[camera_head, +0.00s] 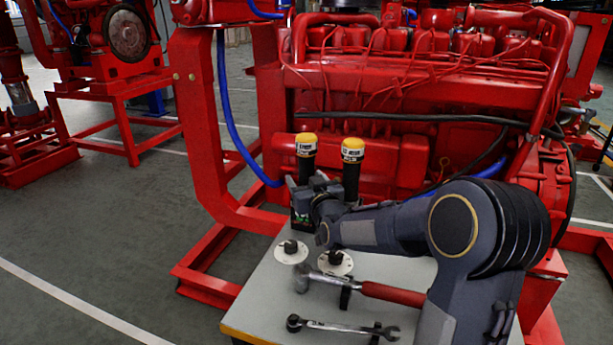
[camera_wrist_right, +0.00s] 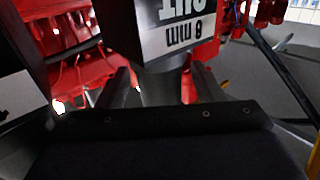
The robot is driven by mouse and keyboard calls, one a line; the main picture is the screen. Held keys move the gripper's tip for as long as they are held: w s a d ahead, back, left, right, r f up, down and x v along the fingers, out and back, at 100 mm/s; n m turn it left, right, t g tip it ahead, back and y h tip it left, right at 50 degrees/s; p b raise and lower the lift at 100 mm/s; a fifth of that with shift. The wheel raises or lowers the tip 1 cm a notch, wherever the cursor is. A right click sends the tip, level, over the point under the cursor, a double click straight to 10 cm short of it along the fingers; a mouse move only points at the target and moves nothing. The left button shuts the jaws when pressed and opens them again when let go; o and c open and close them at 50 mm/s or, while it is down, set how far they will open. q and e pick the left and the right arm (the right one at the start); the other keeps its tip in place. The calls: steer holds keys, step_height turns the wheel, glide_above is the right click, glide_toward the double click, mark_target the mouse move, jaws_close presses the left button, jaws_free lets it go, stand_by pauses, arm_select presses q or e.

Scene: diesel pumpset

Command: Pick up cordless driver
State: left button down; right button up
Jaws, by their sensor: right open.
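Two cordless drivers stand upright at the far end of the table, black with yellow tops: the left one (camera_head: 307,146) and the right one (camera_head: 352,158). My right gripper (camera_head: 303,190) reaches in from the right, low in front of them, and hides their lower parts. My left gripper is out of view.
The grey table (camera_head: 262,300) holds two white discs with black knobs (camera_head: 291,252), a red-handled hammer (camera_head: 390,293) and a wrench (camera_head: 340,327). A red engine (camera_head: 400,90) on a red frame stands close behind. Open floor (camera_head: 90,240) lies to the left.

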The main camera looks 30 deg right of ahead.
jaws_close()
steer(key=shift+r, duration=0.1)
steer(key=shift+r, duration=0.1)
step_height(320, 180, up, 18)
steer(key=p, duration=0.6)
glide_above(307, 136)
steer(key=shift+w, duration=0.15)
steer(key=shift+b, duration=0.3)
steer(key=c, duration=0.6)
jaws_free()
jaws_close()
